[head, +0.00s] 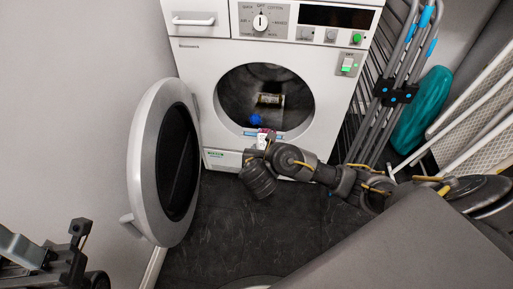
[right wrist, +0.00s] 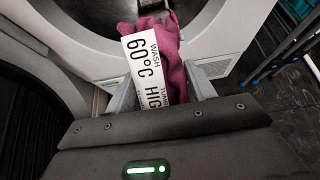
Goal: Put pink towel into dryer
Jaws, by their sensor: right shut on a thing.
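The white dryer (head: 225,75) stands against the back with its round door (head: 148,150) swung open to the left. Its dark drum opening (head: 290,85) faces me, with a blue ball-like thing and a small labelled thing inside. My right gripper (right wrist: 163,95) is shut on the pink towel (right wrist: 172,52), just in front of the lower rim of the opening. A white tag reading "WASH 60°C" (right wrist: 143,62) hangs over the towel. In the head view the towel (head: 268,131) is mostly hidden by my wrist. My left gripper (head: 75,245) is at the lower left, away from the dryer; its fingers are unclear.
The open door and the wall (head: 80,90) bound the left side. A folded grey rack (head: 395,90) with blue clips and a teal thing (head: 420,110) stand right of the dryer. The dark floor (head: 225,225) before the dryer is mostly clear.

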